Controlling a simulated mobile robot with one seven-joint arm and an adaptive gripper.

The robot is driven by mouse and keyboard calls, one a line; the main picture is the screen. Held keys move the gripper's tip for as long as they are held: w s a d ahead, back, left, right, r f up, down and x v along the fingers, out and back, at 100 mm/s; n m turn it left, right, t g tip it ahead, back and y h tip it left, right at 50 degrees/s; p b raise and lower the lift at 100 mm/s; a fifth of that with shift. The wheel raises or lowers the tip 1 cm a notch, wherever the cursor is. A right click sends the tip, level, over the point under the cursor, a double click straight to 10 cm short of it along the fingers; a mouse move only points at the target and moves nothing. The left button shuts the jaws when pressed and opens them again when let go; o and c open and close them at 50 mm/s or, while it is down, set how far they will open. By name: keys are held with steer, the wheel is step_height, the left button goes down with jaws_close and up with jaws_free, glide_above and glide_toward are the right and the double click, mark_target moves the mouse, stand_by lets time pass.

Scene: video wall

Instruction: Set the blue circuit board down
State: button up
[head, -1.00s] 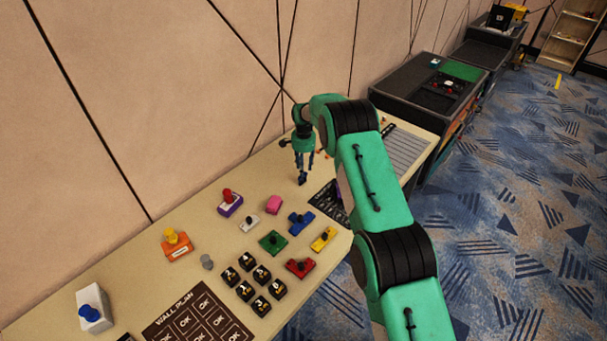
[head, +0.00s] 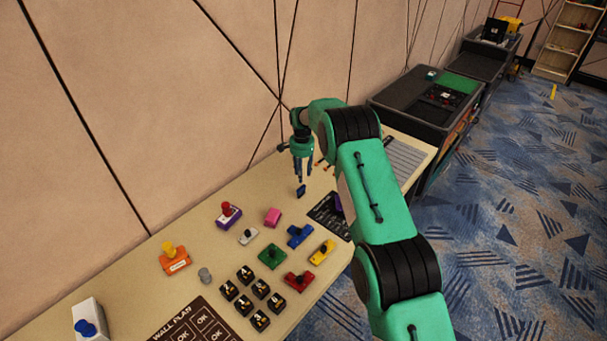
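The blue circuit board (head: 300,191) is a small dark blue piece near the back of the beige table in the head view. It looks upright, standing on the tabletop. My gripper (head: 303,179) points down just above it. Its thin fingers look apart, with their tips at or slightly above the board's top edge. I see no clear grip on the board, though the fingers are small here.
The table (head: 225,260) holds a pink block (head: 273,217), a blue knobbed piece (head: 299,235), a green one (head: 272,256) and black key blocks (head: 245,274) left of my arm. A dark printed mat (head: 328,214) lies right of the board. The wall stands close behind.

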steer(key=s+d+r+n+t, duration=0.15)
steer(key=s+r, duration=0.35)
steer(key=r, duration=0.6)
steer(key=s+d+r+n, duration=0.1)
steer(key=s+d+r, duration=0.3)
steer(key=r, duration=0.7)
steer(key=s+d+r+n+t, duration=0.1)
steer(key=s+r, duration=0.5)
steer(key=r, duration=0.5)
steer(key=s+d+r+n, duration=0.1)
steer(key=s+d+r, duration=0.1)
steer(key=s+r, duration=0.55)
steer(key=s+d+r+n, duration=0.15)
steer(key=s+r, duration=0.35)
steer(key=s, duration=0.6)
steer(key=s+d+f+n+t, duration=0.1)
steer(key=s+d, duration=0.1)
steer(key=s, duration=1.4)
steer(key=s+d+n+t, duration=0.2)
steer(key=s, duration=1.4)
steer(key=shift+f, duration=0.35)
